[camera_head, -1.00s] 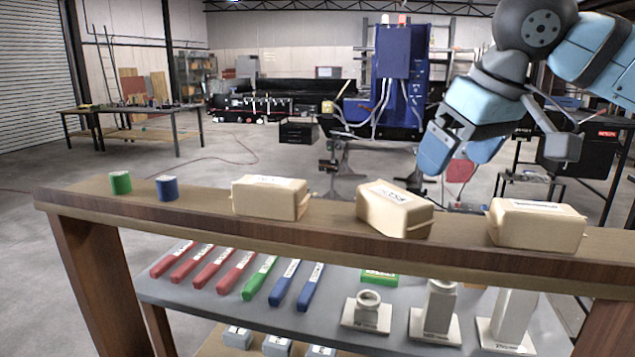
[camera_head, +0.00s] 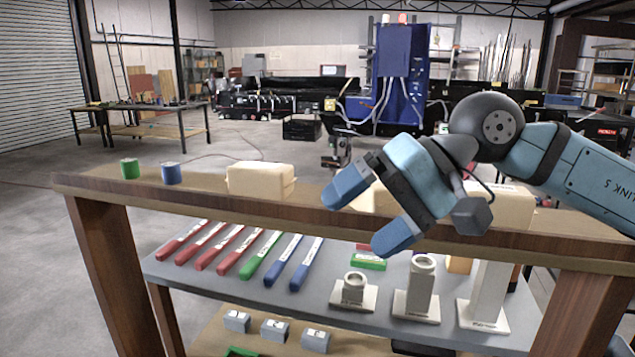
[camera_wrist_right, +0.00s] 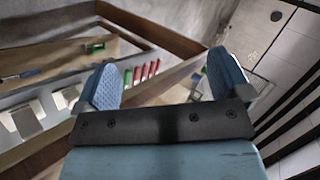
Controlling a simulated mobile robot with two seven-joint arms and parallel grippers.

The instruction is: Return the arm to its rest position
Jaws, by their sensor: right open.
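My right gripper (camera_head: 362,215) is open with nothing between its blue fingers. In the head view it is in front of the wooden rack's top shelf (camera_head: 215,188), fingers pointing down and left, and it partly covers what is behind it. The right wrist view shows the two spread fingers of the gripper (camera_wrist_right: 165,80) with an empty gap between them. My right arm (camera_head: 585,175) comes in from the right edge, bent at a dark round joint. My left gripper is not in view.
A beige box (camera_head: 260,180), a green cylinder (camera_head: 130,169) and a blue cylinder (camera_head: 171,174) stand on the top shelf. Two more beige boxes are partly hidden behind my arm. The grey middle shelf (camera_head: 185,272) holds coloured bars and white stands. Floor at left is clear.

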